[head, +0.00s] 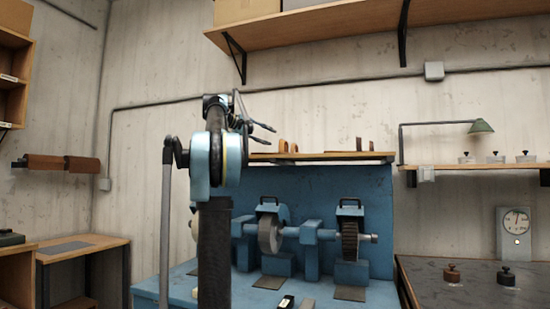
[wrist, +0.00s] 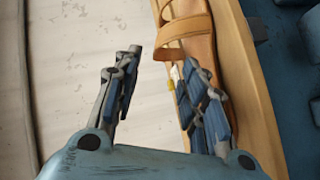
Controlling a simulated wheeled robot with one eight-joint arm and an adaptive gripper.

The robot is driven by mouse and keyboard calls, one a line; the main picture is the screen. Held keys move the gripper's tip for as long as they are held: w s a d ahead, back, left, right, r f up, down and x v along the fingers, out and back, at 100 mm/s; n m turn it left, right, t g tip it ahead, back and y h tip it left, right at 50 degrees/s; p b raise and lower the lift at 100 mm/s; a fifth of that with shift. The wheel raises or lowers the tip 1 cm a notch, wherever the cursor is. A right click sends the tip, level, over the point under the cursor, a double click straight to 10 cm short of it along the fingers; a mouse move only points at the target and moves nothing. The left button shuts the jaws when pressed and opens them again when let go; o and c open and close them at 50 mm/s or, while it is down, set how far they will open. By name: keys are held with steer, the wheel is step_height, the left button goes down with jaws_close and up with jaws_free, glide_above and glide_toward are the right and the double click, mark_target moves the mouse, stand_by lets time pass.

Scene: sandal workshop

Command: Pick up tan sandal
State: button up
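The tan sandal (wrist: 190,47) lies along the wooden ledge in the wrist view, with a strap across its upper part. A small white and yellow spot shows on its left side. My gripper (wrist: 162,58) is open, with nothing visible between its fingers. The right finger overlaps the sandal in the picture and hides part of it; I cannot tell whether they touch. The left finger is in front of the pale wall. In the head view my gripper (head: 266,134) is just above the left end of the ledge, near a small brown-orange item (head: 282,146).
The wooden ledge (head: 325,157) tops a blue panel (head: 330,190) behind a grinder with wheels (head: 270,236). More brown items (head: 371,144) stand further right on it. A long shelf (head: 330,32) hangs above. A lamp (head: 481,127) is at right.

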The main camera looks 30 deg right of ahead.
mark_target(281, 141)
steer(key=shift+s+x, duration=0.2)
steer(key=shift+x, duration=1.65)
steer(key=shift+s+x, duration=0.15)
steer(key=shift+x, duration=1.75)
steer(key=shift+a+f, duration=0.1)
jaws_close()
